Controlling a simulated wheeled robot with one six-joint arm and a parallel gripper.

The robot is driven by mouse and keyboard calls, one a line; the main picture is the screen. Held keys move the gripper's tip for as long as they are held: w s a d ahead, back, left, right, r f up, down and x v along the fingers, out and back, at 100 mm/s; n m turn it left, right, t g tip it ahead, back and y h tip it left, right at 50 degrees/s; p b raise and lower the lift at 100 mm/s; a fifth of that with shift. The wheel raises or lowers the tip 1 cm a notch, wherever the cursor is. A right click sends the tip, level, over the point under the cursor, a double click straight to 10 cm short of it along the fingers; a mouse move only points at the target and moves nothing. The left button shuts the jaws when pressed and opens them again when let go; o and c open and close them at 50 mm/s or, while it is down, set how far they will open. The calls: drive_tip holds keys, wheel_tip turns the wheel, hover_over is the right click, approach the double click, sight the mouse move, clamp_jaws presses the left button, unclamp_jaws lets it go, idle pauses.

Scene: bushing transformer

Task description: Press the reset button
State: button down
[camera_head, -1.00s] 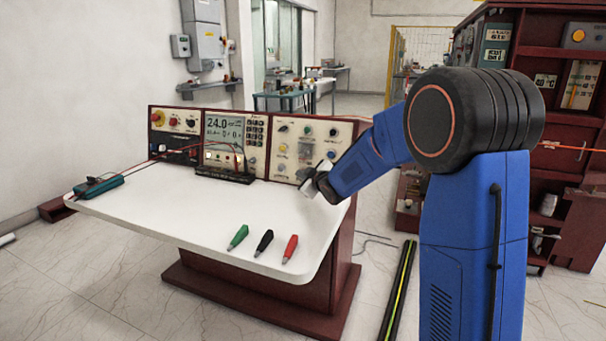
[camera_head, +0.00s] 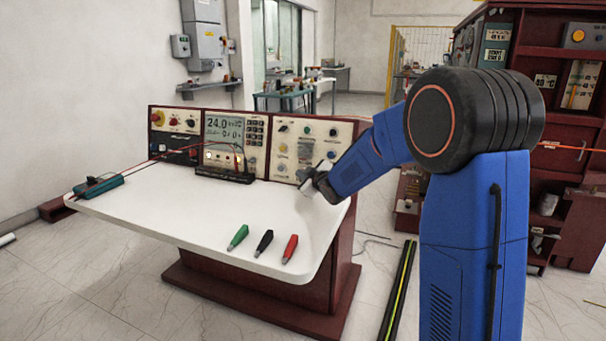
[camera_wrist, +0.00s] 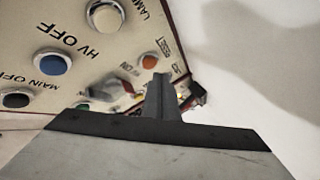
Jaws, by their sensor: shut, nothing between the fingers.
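A small orange button (camera_wrist: 149,62) sits on the cream control panel (camera_wrist: 105,58) in the wrist view, beside a partly legible label that seems to end in "SET". My gripper (camera_wrist: 161,82) is shut and empty, its tip just below and right of the orange button in that view. I cannot tell whether the tip touches the panel. In the head view my gripper (camera_head: 309,182) is in front of the right-hand panel (camera_head: 305,132), at its lower right, and hides part of it.
A white button (camera_wrist: 104,16) and a blue button (camera_wrist: 53,62) are close by on the panel, with "HV OFF" and "MAIN OFF" lettering. The white desk top (camera_head: 180,215) holds a green plug (camera_head: 238,236), a black plug (camera_head: 264,243) and a red plug (camera_head: 290,248).

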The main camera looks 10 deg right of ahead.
drive_tip(key=shift+w+d, duration=0.1)
drive_tip(key=shift+w, duration=0.05)
drive_tip(key=shift+w+d+f, duration=0.1)
drive_tip(key=shift+w+d, duration=0.05)
drive_tip(key=shift+w, duration=0.05)
drive_tip(key=shift+w+d+f, duration=0.1)
drive_tip(key=shift+w+d, duration=0.2)
drive_tip(key=shift+w, duration=0.05)
idle(1.2)
drive_tip(key=shift+s+a, duration=0.1)
drive_tip(key=shift+a, duration=0.05)
drive_tip(key=shift+s+a+r, duration=0.2)
drive_tip(key=shift+s+a, duration=0.15)
drive_tip(key=shift+s, duration=0.25)
idle(0.4)
drive_tip(key=shift+s+a+r, duration=0.2)
drive_tip(key=shift+s+a, duration=0.3)
drive_tip(key=shift+s, duration=0.15)
drive_tip(key=shift+s+a+r, duration=0.2)
drive_tip(key=shift+s+a, duration=0.25)
drive_tip(key=shift+s, duration=0.2)
drive_tip(key=shift+s+a+r, duration=0.2)
drive_tip(key=shift+s+a, duration=0.3)
drive_tip(key=shift+s, duration=0.15)
